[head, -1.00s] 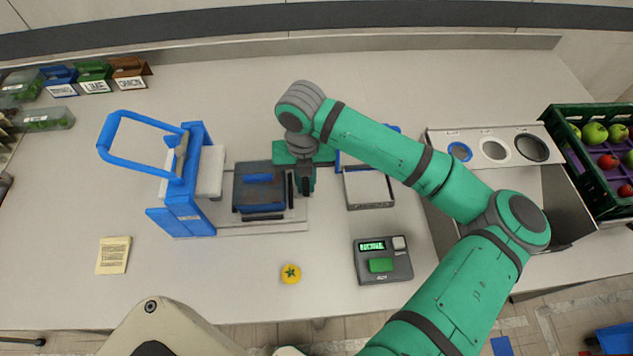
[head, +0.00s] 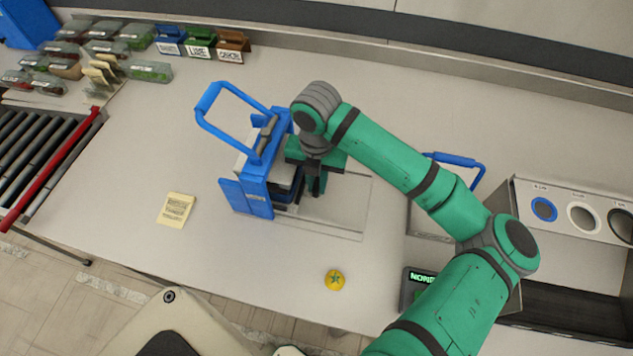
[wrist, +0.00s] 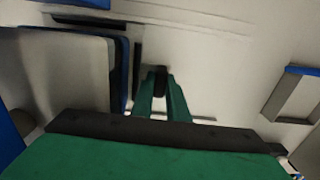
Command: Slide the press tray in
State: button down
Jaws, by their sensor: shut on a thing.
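The blue press (head: 256,187) with its raised lever handle stands at the middle left of the counter. The dark press tray (head: 287,190) is mostly inside the press, under its grey head; only its right edge shows in the head view. In the wrist view the tray (wrist: 120,75) lies at the left, with a dark upright bar (wrist: 137,75) along its near side. My gripper (head: 316,188) is down at the tray's right side, fingers close together and shut on the tray. The exact grip is hard to see between the fingers (wrist: 160,80).
A pale base plate (head: 345,205) lies bare right of my gripper. A yellow round item (head: 335,280) and a note pad (head: 176,209) lie in front. A grey display device (head: 416,287) and a blue-handled box (head: 432,222) stand to the right, partly behind my arm.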

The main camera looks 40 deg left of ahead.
jog(key=shift+a+r, duration=0.1)
jog(key=shift+a, duration=0.15)
jog(key=c, duration=2)
grip_release()
notch_tip(320, 180, up, 11)
jog(key=shift+f, duration=0.2)
